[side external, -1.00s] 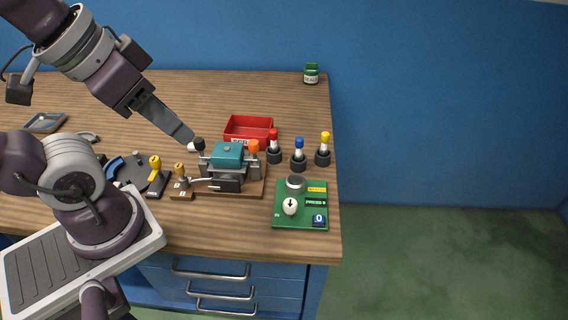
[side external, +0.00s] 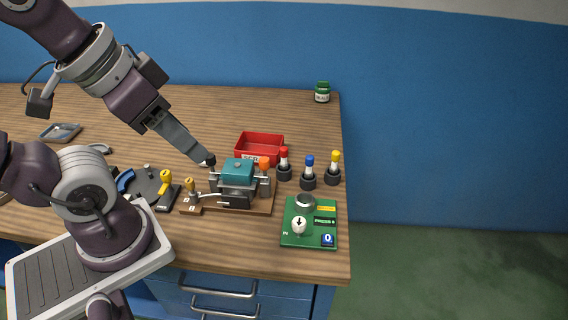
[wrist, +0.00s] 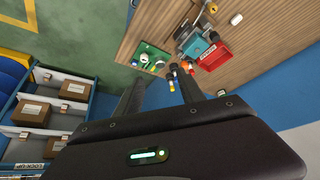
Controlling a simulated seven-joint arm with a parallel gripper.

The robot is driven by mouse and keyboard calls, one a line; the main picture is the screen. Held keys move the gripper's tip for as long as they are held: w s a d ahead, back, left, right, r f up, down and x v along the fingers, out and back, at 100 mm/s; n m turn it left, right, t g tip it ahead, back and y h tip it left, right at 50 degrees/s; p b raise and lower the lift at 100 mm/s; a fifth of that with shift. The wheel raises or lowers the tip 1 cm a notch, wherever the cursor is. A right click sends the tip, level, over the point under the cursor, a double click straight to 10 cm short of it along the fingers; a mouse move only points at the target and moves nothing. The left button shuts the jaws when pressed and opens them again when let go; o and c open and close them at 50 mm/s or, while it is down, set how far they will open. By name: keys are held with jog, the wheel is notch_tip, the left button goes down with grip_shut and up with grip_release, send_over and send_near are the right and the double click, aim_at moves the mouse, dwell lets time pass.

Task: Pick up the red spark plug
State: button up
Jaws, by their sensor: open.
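The red spark plug (side external: 284,163) stands upright in a dark holder on the right of the workbench, with a red top and pale body. The blue plug (side external: 308,172) and the yellow plug (side external: 333,168) stand beside it to the right. My gripper (side external: 204,158) is left of the red plug, apart from it, near the teal fixture's black knob; its fingers overlap in this view. In the wrist view my gripper (wrist: 158,92) is open and empty. The small plugs show near the right finger, the red one (wrist: 191,65) nearest the red bin.
The teal fixture (side external: 238,168) stands between my gripper and the plugs. A red bin (side external: 259,147) is behind it. A green panel (side external: 310,245) with a cup and knob lies in front of the plugs. A green jar (side external: 322,93) stands at the back corner. The bench's right edge is close.

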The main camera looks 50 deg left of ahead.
jog(key=w+a+m+g, duration=0.2)
jog(key=w+m, duration=0.3)
jog(key=w, duration=0.4)
jog(key=m+g, duration=0.4)
jog(key=m, duration=0.9)
send_over(284, 155)
jog(key=w+a, duration=0.1)
notch_tip(284, 155, down, 18)
jog(key=shift+w+a+r, duration=0.1)
jog(key=shift+w+r, duration=0.05)
jog(key=f, duration=0.7)
jog(key=shift+s+f, duration=0.35)
jog(key=shift+f, duration=0.05)
grip_shut()
